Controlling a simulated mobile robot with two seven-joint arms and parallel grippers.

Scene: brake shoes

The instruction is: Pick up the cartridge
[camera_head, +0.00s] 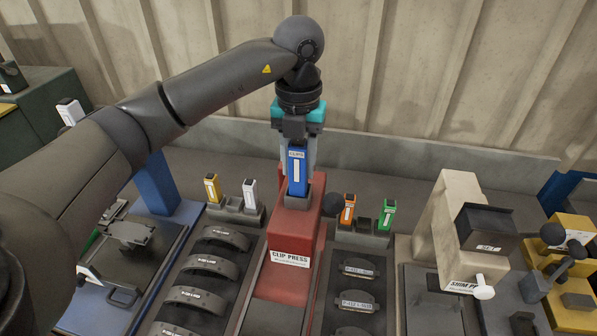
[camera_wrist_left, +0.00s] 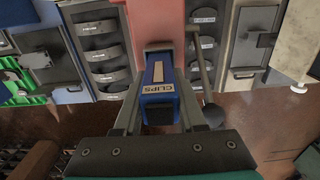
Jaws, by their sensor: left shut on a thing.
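The blue cartridge (camera_head: 297,172) with a white label marked CLIPS stands upright at the top of the red clip press (camera_head: 290,235). It also shows in the wrist view (camera_wrist_left: 158,80), its labelled end toward the camera. My left gripper (camera_head: 298,158) comes down from above, one finger on each side of the cartridge, shut on it. The fingers also show in the wrist view (camera_wrist_left: 158,95). The cartridge's lower end meets the press top; I cannot tell how deep it sits. My right gripper is not in view.
Yellow (camera_head: 212,188) and white (camera_head: 250,193) cartridges stand in a holder left of the press. Orange (camera_head: 347,209) and green (camera_head: 387,214) ones stand to its right, near a black lever knob (camera_head: 333,204). Trays of brake shoes (camera_head: 210,266) flank the press; the shim press (camera_head: 455,225) stands farther right.

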